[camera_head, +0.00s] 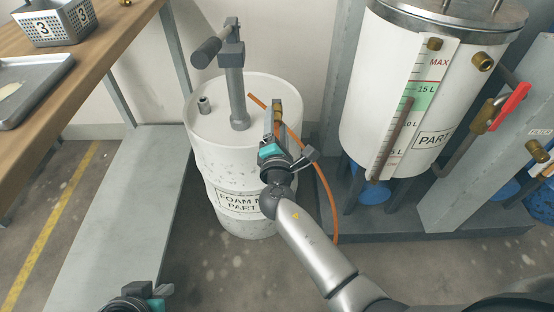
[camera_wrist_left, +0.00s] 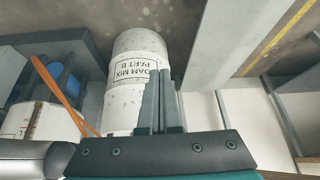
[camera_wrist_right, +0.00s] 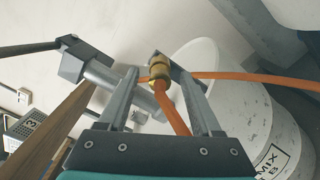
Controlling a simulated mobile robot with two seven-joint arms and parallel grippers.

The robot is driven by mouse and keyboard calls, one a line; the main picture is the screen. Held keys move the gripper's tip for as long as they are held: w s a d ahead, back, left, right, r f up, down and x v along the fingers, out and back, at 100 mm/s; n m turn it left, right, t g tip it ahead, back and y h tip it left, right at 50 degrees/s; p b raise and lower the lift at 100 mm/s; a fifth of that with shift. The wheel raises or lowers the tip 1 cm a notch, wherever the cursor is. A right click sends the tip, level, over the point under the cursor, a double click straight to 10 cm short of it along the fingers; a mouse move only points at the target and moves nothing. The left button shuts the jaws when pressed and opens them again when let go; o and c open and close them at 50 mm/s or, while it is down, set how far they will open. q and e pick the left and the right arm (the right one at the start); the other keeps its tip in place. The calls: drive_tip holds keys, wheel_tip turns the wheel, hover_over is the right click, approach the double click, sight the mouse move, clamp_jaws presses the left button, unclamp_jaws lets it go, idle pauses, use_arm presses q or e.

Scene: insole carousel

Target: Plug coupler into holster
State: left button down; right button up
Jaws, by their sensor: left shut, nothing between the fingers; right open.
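The brass coupler (camera_head: 277,111) on an orange hose (camera_head: 320,180) is at the right side of the white drum (camera_head: 205,150). In the right wrist view the brass coupler (camera_wrist_right: 158,68) shows between the fingertips of my right gripper (camera_wrist_right: 157,76), with hose running down from it. The right gripper is open; whether either finger touches the coupler is unclear. In the head view my right gripper (camera_head: 288,150) is in front of the drum. My left gripper (camera_head: 160,292) is low at the bottom left, shut and empty; its fingers (camera_wrist_left: 160,100) are together. I cannot clearly pick out the holster.
A grey pump (camera_head: 236,85) stands on the drum lid. A white tank (camera_head: 390,75) with brass fittings and a red-handled valve (camera_head: 505,105) stands at right. A wooden bench (camera_head: 100,50) with a tray (camera_head: 35,85) is at left. The orange hose loops to the floor.

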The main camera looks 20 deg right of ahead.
drive_tip(key=v, duration=0.3)
drive_tip(key=shift+s+a+p, duration=0.1)
drive_tip(key=shift+s+p, duration=0.15)
drive_tip(key=shift+p, duration=0.15)
use_arm(q)
drive_tip(key=shift+g+y, duration=0.3)
drive_tip(key=shift+g, duration=0.6)
drive_tip(key=f, duration=0.1)
drive_tip(key=f+p, duration=0.1)
drive_tip(key=f, duration=0.1)
drive_tip(key=s+a+f, duration=0.1)
drive_tip(key=shift+a+f+p, duration=0.1)
drive_tip(key=shift+f+p, duration=0.2)
drive_tip(key=shift+p, duration=0.1)
use_arm(e)
approach(277, 130)
drive_tip(key=v, duration=0.3)
drive_tip(key=shift+s, duration=0.1)
